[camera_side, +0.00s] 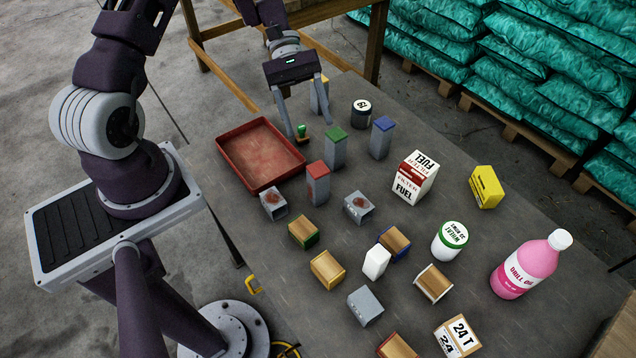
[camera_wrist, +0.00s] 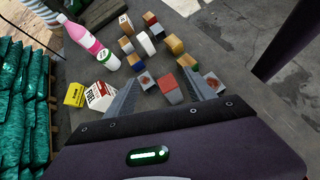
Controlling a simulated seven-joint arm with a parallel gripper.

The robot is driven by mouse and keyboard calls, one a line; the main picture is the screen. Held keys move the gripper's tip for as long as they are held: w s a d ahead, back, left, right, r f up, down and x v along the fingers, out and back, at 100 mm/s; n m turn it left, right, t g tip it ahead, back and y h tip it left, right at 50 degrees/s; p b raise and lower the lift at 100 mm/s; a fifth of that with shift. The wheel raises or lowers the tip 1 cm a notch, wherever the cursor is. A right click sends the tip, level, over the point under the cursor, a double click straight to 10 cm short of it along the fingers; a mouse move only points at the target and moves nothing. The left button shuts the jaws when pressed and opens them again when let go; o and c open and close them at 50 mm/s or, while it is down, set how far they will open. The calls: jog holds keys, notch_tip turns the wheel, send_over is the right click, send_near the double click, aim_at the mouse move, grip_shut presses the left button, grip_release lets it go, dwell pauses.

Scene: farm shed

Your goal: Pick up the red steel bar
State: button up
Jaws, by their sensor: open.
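The red steel bar (camera_side: 318,185) stands upright on the grey table, a grey block with a red top, just right of the red tray. In the wrist view its red top (camera_wrist: 170,88) shows between my two fingers, beyond them. My gripper (camera_side: 306,125) is open and empty, behind the red bar in the side view and apart from it. The wrist view shows both fingers (camera_wrist: 162,78) spread. A green-topped bar (camera_side: 336,150) and a blue-topped bar (camera_side: 381,140) stand nearby. A yellow-topped bar (camera_side: 319,97) is partly hidden by a finger.
The red tray (camera_side: 233,138) lies empty to the left. A small green-handled item (camera_side: 302,131) is near my fingertips. Rust-marked grey blocks (camera_side: 273,204) (camera_side: 358,207), wooden blocks (camera_side: 327,269), a fuel carton (camera_side: 414,178) and a pink bottle (camera_side: 530,264) occupy the front and right.

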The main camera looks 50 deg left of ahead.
aim_at(313, 164)
jog(key=f+n+h, duration=0.1)
jog(key=f, duration=0.1)
jog(key=f+n+t+h, duration=0.1)
jog(key=f, duration=0.2)
jog(key=f+n+h, duration=0.1)
jog(key=f, duration=0.2)
jog(key=shift+s+a+n, duration=0.2)
jog(key=shift+a+n, duration=0.1)
jog(key=x, duration=0.7)
jog(key=shift+a+f, duration=0.1)
jog(key=shift+f, duration=0.25)
grip_shut()
